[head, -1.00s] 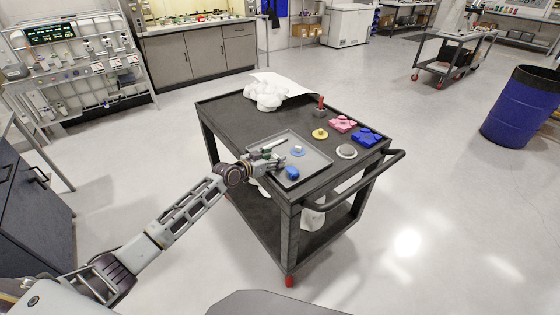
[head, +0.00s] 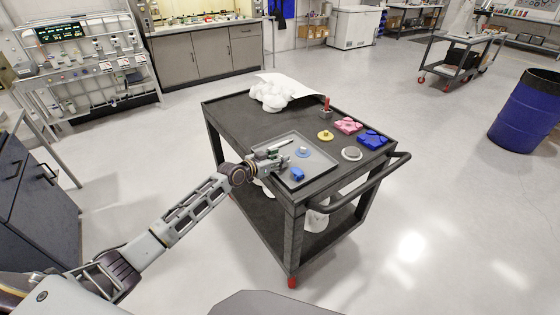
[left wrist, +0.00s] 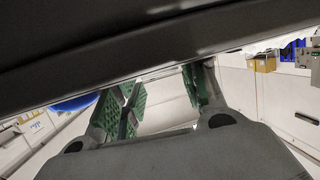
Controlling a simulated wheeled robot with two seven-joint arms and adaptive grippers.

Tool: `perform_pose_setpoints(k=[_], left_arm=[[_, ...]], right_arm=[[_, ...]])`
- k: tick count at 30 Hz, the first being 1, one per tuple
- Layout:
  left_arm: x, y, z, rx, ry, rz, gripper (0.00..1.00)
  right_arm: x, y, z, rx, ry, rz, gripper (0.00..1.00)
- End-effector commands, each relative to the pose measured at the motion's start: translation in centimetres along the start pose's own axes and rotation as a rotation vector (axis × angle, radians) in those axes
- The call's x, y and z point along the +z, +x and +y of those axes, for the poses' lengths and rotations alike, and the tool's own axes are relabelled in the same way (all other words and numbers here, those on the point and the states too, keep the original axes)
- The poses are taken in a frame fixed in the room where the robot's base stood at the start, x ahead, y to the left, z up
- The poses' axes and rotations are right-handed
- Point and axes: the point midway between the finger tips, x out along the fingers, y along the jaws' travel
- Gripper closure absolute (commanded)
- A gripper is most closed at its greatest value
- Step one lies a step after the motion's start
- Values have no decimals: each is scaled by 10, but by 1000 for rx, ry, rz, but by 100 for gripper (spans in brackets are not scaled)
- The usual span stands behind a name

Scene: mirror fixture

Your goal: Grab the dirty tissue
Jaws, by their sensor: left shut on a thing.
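A white crumpled heap (head: 272,94), which may be the tissue, lies at the back of the dark cart top (head: 225,118) beside a white sheet. My left gripper (head: 274,158) is at the left rim of the grey tray (head: 318,168), well in front of the heap. A thin pale shape (head: 281,144) shows at its fingers. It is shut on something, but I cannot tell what. In the left wrist view the green-lined fingers (left wrist: 158,103) show with a gap between them, below a dark slab. My right gripper is not in view.
The tray holds a blue piece (head: 297,174) and a small blue disc (head: 302,152). Pink (head: 347,125) and blue (head: 372,140) blocks, a yellow piece (head: 325,136) and a round disc (head: 352,154) sit right of it. The cart handle (head: 372,182) juts out right.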

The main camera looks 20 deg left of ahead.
Motion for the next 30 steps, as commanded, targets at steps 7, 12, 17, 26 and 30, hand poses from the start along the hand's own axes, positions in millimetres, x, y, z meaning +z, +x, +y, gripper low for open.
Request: perform_pose_setpoints(k=[7,12,17,26,30], left_arm=[[-12,-3,0,1,2,1,65],[-31,-9,0,0,2,2,65],[-54,-16,0,0,2,2,65],[-88,-27,0,0,1,0,65],[-95,-29,0,0,1,1,65]], right_arm=[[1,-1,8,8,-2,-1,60],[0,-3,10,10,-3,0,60],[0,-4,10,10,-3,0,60],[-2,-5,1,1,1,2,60],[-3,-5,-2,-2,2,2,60]])
